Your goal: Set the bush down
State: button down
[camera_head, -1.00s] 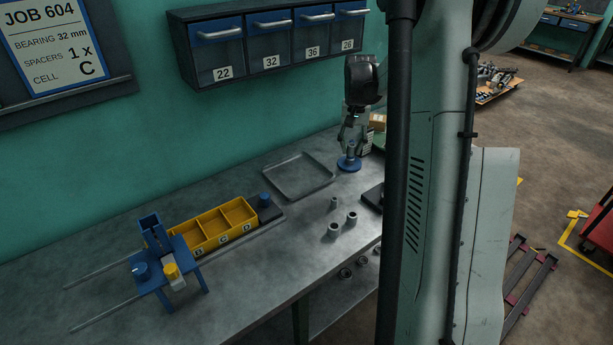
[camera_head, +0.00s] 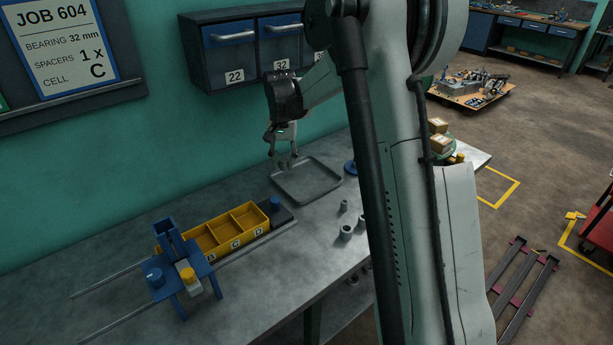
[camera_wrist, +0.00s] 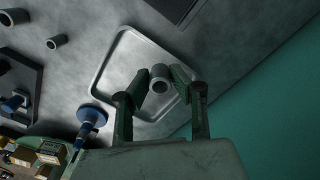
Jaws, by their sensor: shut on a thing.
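My gripper (camera_head: 283,160) is shut on a short grey bush (camera_wrist: 160,86). In the wrist view, the fingers grip the bush from both sides, and its hollow end shows. In the head view the bush is small and mostly lost between the fingers. My gripper is above the left back part of a shallow grey tray (camera_head: 312,190) on the bench. The tray (camera_wrist: 103,55) lies behind the bush in the wrist view, with its visible part empty. The gap between bush and tray is hard to judge.
A blue round-based stand (camera_wrist: 92,115) is beside the tray, partly behind my arm in the head view. Several loose grey bushes (camera_head: 346,232) stand in front. A yellow divided bin (camera_head: 207,241) and a blue fixture (camera_head: 168,277) are left. Drawers (camera_head: 226,60) hang above.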

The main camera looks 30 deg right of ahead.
jog(key=p, duration=0.1)
send_over(305, 180)
notch_tip(305, 180, down, 6)
jog(key=shift+r, duration=0.25)
jog(key=shift+f+p, duration=0.45)
jog(key=shift+f, duration=1.6)
jog(key=shift+f, duration=0.15)
jog(key=c, duration=1.5)
grip_release()
